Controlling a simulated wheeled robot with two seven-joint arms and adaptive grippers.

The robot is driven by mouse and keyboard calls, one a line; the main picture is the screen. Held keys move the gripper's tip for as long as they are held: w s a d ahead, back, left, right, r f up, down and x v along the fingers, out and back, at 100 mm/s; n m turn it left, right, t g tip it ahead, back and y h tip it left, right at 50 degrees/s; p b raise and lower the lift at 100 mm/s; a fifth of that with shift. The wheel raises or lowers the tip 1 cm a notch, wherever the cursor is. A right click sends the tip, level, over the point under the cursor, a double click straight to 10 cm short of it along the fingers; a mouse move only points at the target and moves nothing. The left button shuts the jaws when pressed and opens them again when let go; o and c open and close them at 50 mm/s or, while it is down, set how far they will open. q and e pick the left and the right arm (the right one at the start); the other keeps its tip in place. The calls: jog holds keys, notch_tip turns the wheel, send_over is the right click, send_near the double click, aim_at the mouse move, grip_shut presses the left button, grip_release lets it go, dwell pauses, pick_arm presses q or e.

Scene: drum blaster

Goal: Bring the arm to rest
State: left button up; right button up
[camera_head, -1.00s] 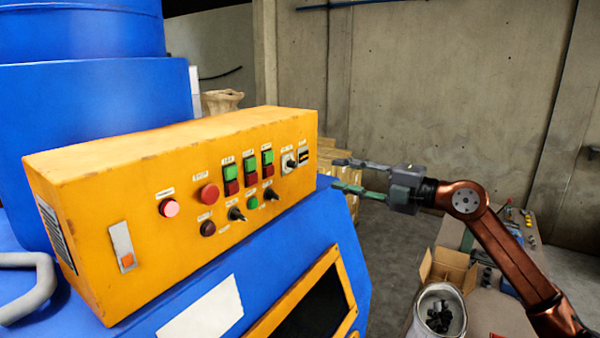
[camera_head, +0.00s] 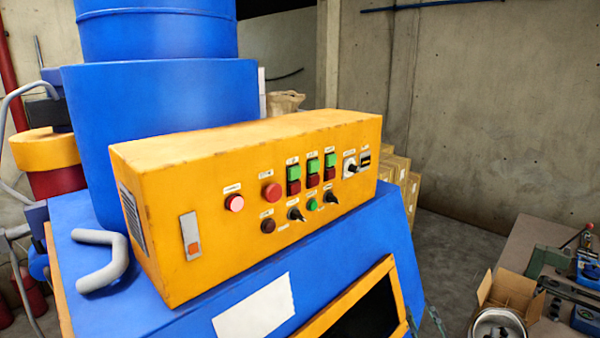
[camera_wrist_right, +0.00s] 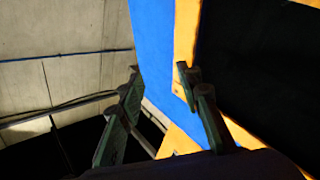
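My right gripper (camera_head: 422,314) shows only as its fingertips at the bottom edge of the head view, beside the lower right of the blue machine (camera_head: 160,90). In the right wrist view my right gripper (camera_wrist_right: 158,72) has its two fingers spread apart with nothing between them. The blue and yellow machine front (camera_wrist_right: 187,45) is behind the right finger, and I cannot tell how close it is. The rest of my right arm is outside the head view. My left gripper is in neither view.
The yellow control box (camera_head: 160,245) with buttons and switches sits on the machine. A grey bent handle (camera_head: 105,262) sticks out at its left. At the right, a table (camera_head: 525,240) bears a cardboard box (camera_head: 513,290), a metal container (camera_head: 497,325) and tools. Bare floor (camera_head: 450,245) lies between.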

jog(key=s+d+f+m+g+h, duration=0.1)
jog(key=s+d+f+m+g, duration=0.2)
jog(key=s+f, duration=0.65)
jog(key=s+d+f+m+g+h, duration=0.15)
jog(key=s+f+g, duration=0.4)
jog(key=f, duration=0.75)
jog(key=s+a+f+g+y, duration=0.15)
jog(key=s+f, duration=0.25)
jog(key=s, duration=0.4)
jog(key=s+f+m+g+h, duration=0.1)
jog(key=s+f+g, duration=0.2)
jog(key=s+f, duration=0.35)
jog(key=s+a+f+g+y, duration=0.1)
jog(key=s+f+g, duration=0.15)
jog(key=s, duration=0.75)
notch_tip(320, 180, down, 39)
jog(key=s+a+g+b, duration=0.1)
jog(key=s+a+b, duration=0.1)
jog(key=b, duration=0.6)
jog(key=s+f+b, duration=0.4)
jog(key=s+f, duration=0.5)
jog(key=f, duration=0.3)
jog(key=s+f+n+g+b, duration=0.1)
jog(key=s+f+b, duration=0.2)
jog(key=s+f, duration=0.7)
notch_tip(320, 180, down, 3)
jog(key=shift+s+d+f+y+b, duration=0.15)
jog(key=shift+s+y+b, duration=0.1)
jog(key=shift+y+b, duration=0.15)
